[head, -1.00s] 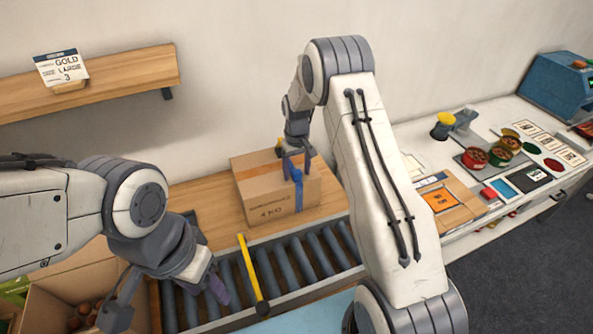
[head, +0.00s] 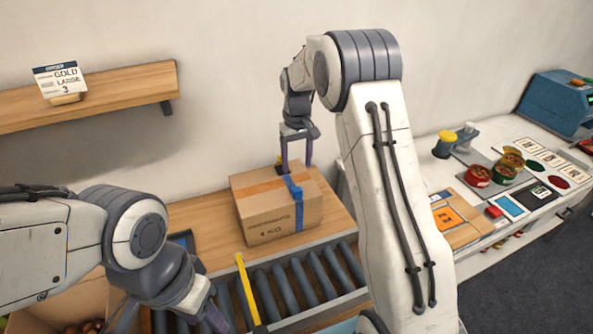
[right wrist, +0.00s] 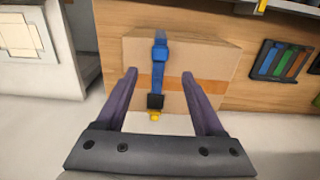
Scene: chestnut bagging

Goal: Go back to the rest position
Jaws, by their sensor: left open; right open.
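My right gripper (head: 297,150) is open and empty above the back edge of a closed cardboard box (head: 262,208). The box stands on the wooden counter behind the rollers, with orange tape and a blue strap (head: 295,195) across it. In the right wrist view the box (right wrist: 195,65) shows beyond the two spread fingers of the right gripper (right wrist: 163,85), with a gap between. A small yellow piece (right wrist: 154,116) sits at the strap's end by the box edge. My left gripper (head: 165,325) is open at the lower left, over the roller conveyor, its tips partly cut off by the frame edge.
A roller conveyor (head: 295,287) with a yellow bar (head: 244,285) runs in front of the box. A shelf (head: 125,88) with a GOLD LARGE card (head: 64,80) is on the wall. At right, a white counter holds tins (head: 479,175) and a blue machine (head: 556,100). A crate with chestnuts (head: 85,326) is lower left.

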